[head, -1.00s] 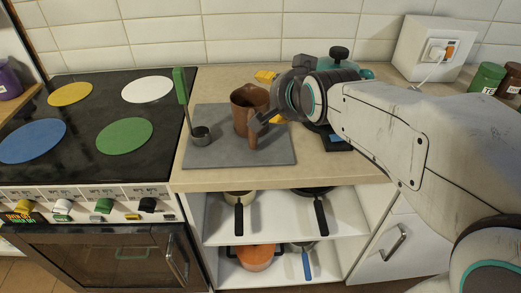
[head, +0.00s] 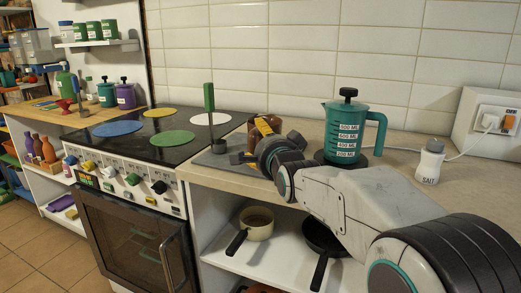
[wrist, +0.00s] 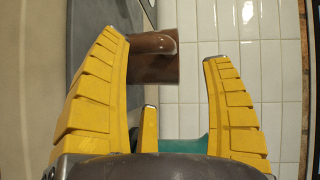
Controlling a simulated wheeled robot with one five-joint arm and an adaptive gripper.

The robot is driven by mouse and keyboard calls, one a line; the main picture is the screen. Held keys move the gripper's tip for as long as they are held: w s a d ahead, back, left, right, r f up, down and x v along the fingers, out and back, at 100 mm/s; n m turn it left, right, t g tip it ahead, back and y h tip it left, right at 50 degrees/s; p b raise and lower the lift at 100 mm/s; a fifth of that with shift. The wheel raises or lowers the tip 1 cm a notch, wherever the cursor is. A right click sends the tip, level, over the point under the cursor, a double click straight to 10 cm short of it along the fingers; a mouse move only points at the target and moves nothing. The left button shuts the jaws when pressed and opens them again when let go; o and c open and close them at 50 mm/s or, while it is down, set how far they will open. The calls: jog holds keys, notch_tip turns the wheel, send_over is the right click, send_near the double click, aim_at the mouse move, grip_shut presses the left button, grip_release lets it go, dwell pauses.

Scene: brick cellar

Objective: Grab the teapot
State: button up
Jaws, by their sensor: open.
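A teal lidded pot (head: 355,130) with a black knob, a handle on the right and ML marks stands upright on a black base, behind my arm. A brown jug (head: 252,129) stands on the grey mat (head: 211,157), mostly hidden by my gripper (head: 250,143). I cannot tell for certain which of the two is the teapot. In the wrist view my yellow-fingered gripper (wrist: 165,48) is open, with the brown jug (wrist: 152,68) showing between and beyond the fingers. Contact cannot be made out. A patch of teal (wrist: 184,145) shows low behind the fingers.
A green-handled utensil (head: 210,112) stands on the mat, left of my gripper. The stove (head: 130,140) is further left. The tiled wall closes off the back.

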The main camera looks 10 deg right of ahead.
jog(key=shift+w+f+b, duration=0.25)
jog(key=shift+w+b, duration=0.4)
jog(key=shift+w, duration=0.3)
jog(key=shift+w+f+b, duration=0.25)
jog(key=shift+w+b, duration=0.4)
jog(key=shift+w, duration=0.25)
jog(key=shift+w+a+b, duration=0.1)
jog(key=shift+w+b, duration=0.6)
jog(key=shift+w, duration=0.6)
jog(key=shift+o, duration=0.2)
jog(key=shift+r, duration=0.1)
grip_shut()
